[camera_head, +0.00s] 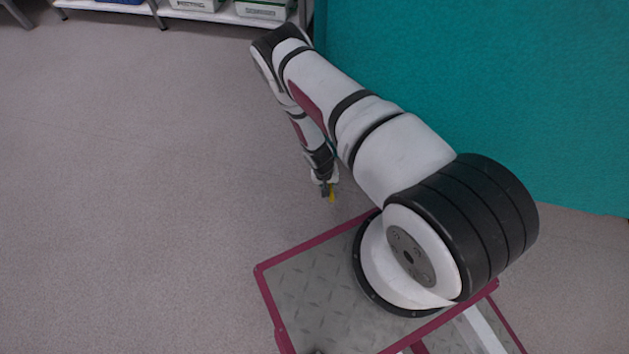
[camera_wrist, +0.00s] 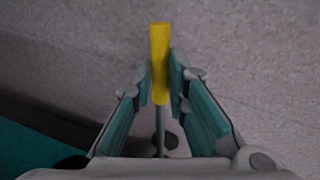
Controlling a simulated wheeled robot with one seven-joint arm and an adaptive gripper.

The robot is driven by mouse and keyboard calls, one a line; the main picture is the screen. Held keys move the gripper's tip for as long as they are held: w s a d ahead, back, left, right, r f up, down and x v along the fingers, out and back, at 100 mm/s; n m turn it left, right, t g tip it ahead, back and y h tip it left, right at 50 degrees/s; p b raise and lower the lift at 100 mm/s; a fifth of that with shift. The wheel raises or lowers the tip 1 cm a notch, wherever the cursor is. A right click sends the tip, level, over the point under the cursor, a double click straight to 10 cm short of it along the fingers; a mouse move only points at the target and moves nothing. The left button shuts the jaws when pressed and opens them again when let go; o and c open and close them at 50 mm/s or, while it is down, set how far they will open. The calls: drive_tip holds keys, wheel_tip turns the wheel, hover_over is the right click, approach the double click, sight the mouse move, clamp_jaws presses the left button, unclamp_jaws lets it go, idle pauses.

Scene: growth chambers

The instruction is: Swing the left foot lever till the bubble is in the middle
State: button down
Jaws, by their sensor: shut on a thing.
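The foot lever is a yellow bar (camera_wrist: 159,60) between the fingers of my gripper (camera_wrist: 160,78) in the wrist view. The fingers with their teal pads close on the bar from both sides. A thin grey rod and a dark round foot (camera_wrist: 165,141) show below the bar. In the head view the yellow lever (camera_head: 332,195) is a small spot at the end of my gripper (camera_head: 325,188), low near the floor. The bubble is in neither view.
A teal chamber wall (camera_head: 470,80) stands at the right and back, close to my arm. A white shelf (camera_head: 200,14) with boxes stands at the far back left. The grey floor (camera_head: 130,180) at the left is clear.

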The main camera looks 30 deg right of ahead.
drive_tip(key=shift+s+d, duration=0.1)
drive_tip(key=shift+d, duration=0.1)
drive_tip(key=c, duration=1.6)
unclamp_jaws()
drive_tip(key=r, duration=0.4)
drive_tip(key=a+r, duration=0.1)
drive_tip(key=r, duration=0.3)
drive_tip(key=w+a+r, duration=0.1)
drive_tip(key=r, duration=0.2)
drive_tip(key=shift+a+r, duration=0.1)
drive_tip(key=shift+r, duration=0.3)
